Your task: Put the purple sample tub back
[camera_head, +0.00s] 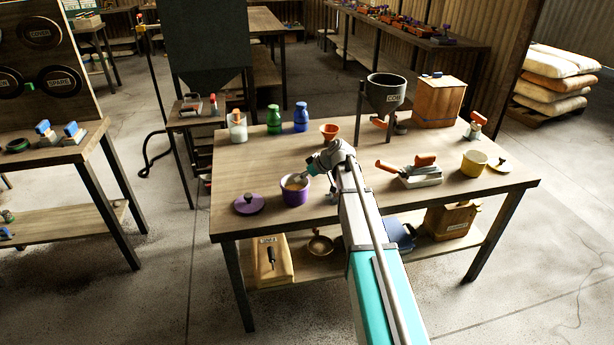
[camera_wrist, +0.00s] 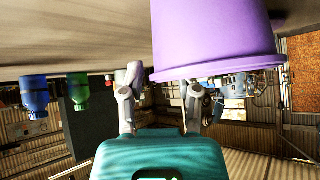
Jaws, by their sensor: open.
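The purple sample tub (camera_head: 295,194) stands upright and uncovered on the front left of the worktable, with pale contents inside. Its purple lid (camera_head: 249,204) lies on the table just left of it. My gripper (camera_head: 304,174) is at the tub's upper right rim, fingers apart. In the wrist view, which is upside down, the tub (camera_wrist: 212,40) fills the top right, close to the fingers (camera_wrist: 162,88). One fingertip is partly hidden by the tub's rim. I cannot tell whether the fingers touch the tub.
Behind the tub stand a green bottle (camera_head: 274,120), a blue bottle (camera_head: 301,117) and an orange funnel (camera_head: 330,131). A grey hopper (camera_head: 385,95) stands further back. To the right are an orange-handled tool (camera_head: 421,174) and a yellow tub (camera_head: 474,163). Table space left of the lid is clear.

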